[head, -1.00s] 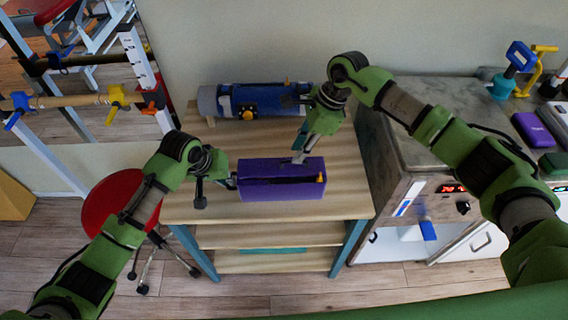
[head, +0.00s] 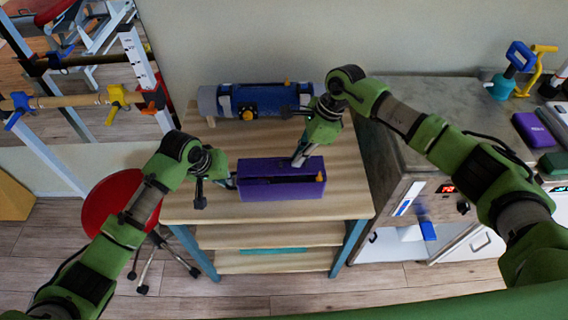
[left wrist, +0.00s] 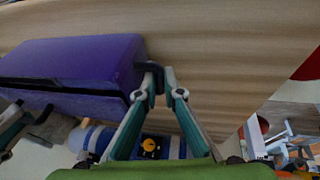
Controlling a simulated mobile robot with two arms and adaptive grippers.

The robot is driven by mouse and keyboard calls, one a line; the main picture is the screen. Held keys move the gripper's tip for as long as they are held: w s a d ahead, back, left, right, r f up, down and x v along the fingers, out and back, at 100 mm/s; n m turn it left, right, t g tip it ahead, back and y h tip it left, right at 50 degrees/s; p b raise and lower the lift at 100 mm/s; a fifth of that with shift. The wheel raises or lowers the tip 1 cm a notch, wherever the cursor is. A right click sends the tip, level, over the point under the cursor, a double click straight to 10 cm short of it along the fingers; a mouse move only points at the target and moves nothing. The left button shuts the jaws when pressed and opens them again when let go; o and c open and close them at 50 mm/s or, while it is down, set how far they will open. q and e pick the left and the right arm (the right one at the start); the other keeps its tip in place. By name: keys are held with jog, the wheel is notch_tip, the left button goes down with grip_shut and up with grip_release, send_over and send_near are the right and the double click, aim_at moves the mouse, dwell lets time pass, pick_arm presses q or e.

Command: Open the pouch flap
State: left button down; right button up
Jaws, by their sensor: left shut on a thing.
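The purple pouch (head: 282,193) lies on the wooden table, with a dark slot along its upper side and a small orange tab (head: 320,177) at its right end. It also shows in the left wrist view (left wrist: 75,58). My left gripper (head: 232,182) is at the pouch's left end; in the left wrist view its fingertips (left wrist: 160,80) are shut on a dark loop (left wrist: 150,68) on that end. My right gripper (head: 298,162) points down at the pouch's top, right of its middle. Its fingertips are too small to tell whether they are open. The flap's exact position is unclear.
A blue and grey roll (head: 275,99) lies at the back of the table (head: 210,210). A red stool (head: 105,205) stands at the left. A metal-topped cabinet (head: 440,110) stands at the right. Bare tabletop remains around the pouch.

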jog(key=shift+o, duration=0.2)
jog(key=shift+w+r, duration=0.1)
jog(key=shift+w, duration=0.1)
jog(key=shift+w+r, duration=0.3)
jog(key=shift+w, duration=0.3)
jog(key=shift+w+r, duration=0.3)
jog(key=shift+w, duration=1.3)
